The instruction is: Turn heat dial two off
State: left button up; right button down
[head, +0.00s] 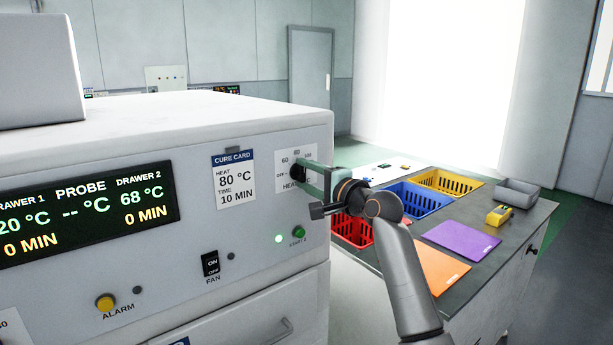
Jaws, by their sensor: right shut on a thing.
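The heat dial two (297,171) is a dark knob at the right end of the white oven's front panel. Its scale plate (283,158) shows marks for OFF, 60 and 80; the rest of the plate and part of the HEAT label are hidden behind my gripper. My right gripper (303,177) reaches in from the right and is shut on the knob. I cannot tell which mark the knob points at. The display (90,213) reads 68 °C and 0 MIN for drawer 2. My left gripper is not in view.
Below the dial are a lit green lamp (278,239) and a green start button (299,232). A cure card (234,180) and a fan switch (211,263) are to the left. Red, blue and yellow baskets (450,181) stand on the bench behind my right arm.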

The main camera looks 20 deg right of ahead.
jog(key=shift+n, duration=0.4)
jog(key=n+p, duration=0.1)
jog(key=n, duration=0.1)
jog(key=shift+n, duration=0.4)
jog(key=n, duration=0.4)
jog(key=shift+n+p, duration=0.3)
jog(key=shift+p, duration=0.1)
jog(key=n, duration=0.5)
jog(key=n+p, duration=0.1)
jog(key=n, duration=0.3)
jog(key=shift+n, duration=0.5)
jog(key=shift+c, duration=1.4)
grip_release()
